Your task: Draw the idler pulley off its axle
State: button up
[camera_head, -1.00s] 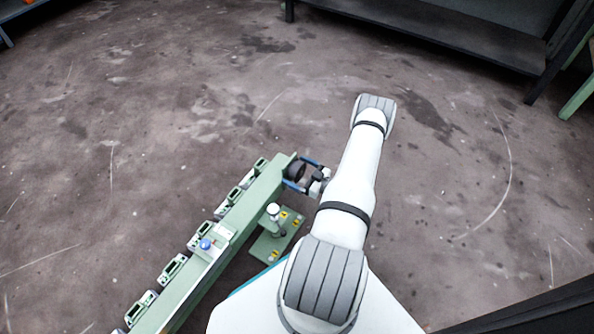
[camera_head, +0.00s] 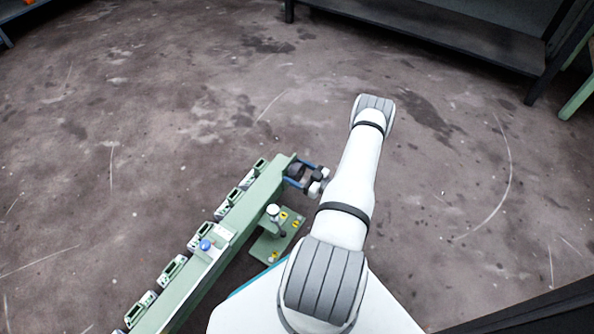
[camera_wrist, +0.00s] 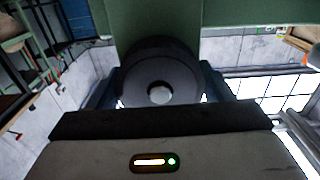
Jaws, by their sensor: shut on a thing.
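The idler pulley (camera_wrist: 160,72) is a dark, thick disc in the middle of the wrist view, in front of the green beam. The pale round end of the axle (camera_wrist: 160,94) shows in its centre, so the pulley is still around the axle. My gripper (camera_wrist: 162,88) has one finger on each side of the pulley and is shut on it. In the head view, my gripper (camera_head: 307,177) is at the far right end of the green beam (camera_head: 232,232), and the dark pulley (camera_head: 296,170) shows between its blue-edged fingers. The pulley's back face is hidden.
A green plate with a white-topped post (camera_head: 273,211) stands close below my gripper, beside the beam. Several small green housings and a blue button (camera_head: 205,245) line the beam. The floor beyond the beam end is clear. A dark shelf (camera_head: 430,35) stands at the back right.

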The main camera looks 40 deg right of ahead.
aim_at(302, 174)
jog(key=shift+s+d, duration=0.1)
jog(key=shift+s+d, duration=0.25)
jog(key=shift+s, duration=0.45)
jog(key=shift+s+d, duration=0.15)
jog(key=shift+s, duration=0.15)
jog(key=shift+s+d, duration=0.15)
jog(key=shift+s, duration=0.2)
jog(key=shift+s+d, duration=0.15)
jog(key=shift+s, duration=0.15)
jog(key=shift+s+d, duration=0.1)
jog(key=shift+s, duration=0.25)
jog(key=shift+s+d, duration=0.15)
jog(key=shift+s, duration=0.3)
jog(key=shift+r, duration=0.2)
